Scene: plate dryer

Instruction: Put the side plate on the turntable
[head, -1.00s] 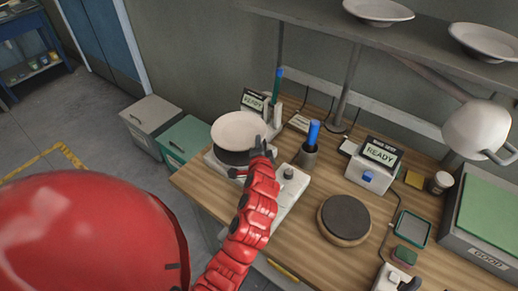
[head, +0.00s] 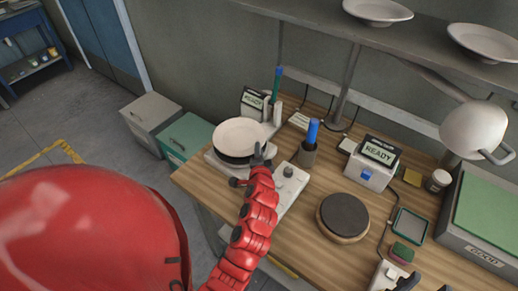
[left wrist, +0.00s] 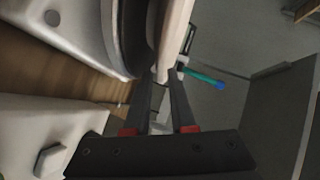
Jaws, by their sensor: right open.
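The white side plate (head: 240,135) is over the dark round disc (head: 228,160) of the white device at the table's left end. I cannot tell which of the two dark discs is the turntable; another, on a wooden base (head: 344,217), lies bare at mid-table. My left gripper (head: 260,156) is at the plate's near right rim. In the left wrist view the plate (left wrist: 177,35) shows edge-on, its rim between the fingertips (left wrist: 161,82), with a narrow dark gap to the disc (left wrist: 127,40). My right gripper (head: 420,285) shows partly at the bottom edge, open.
A holder with a blue-topped item (head: 309,153) and a knob (head: 288,171) are right of the plate. A READY display box (head: 372,165), a cup (head: 438,181), a lamp (head: 474,130) and a green-topped box (head: 490,215) are further right. A shelf with plates (head: 378,10) hangs above.

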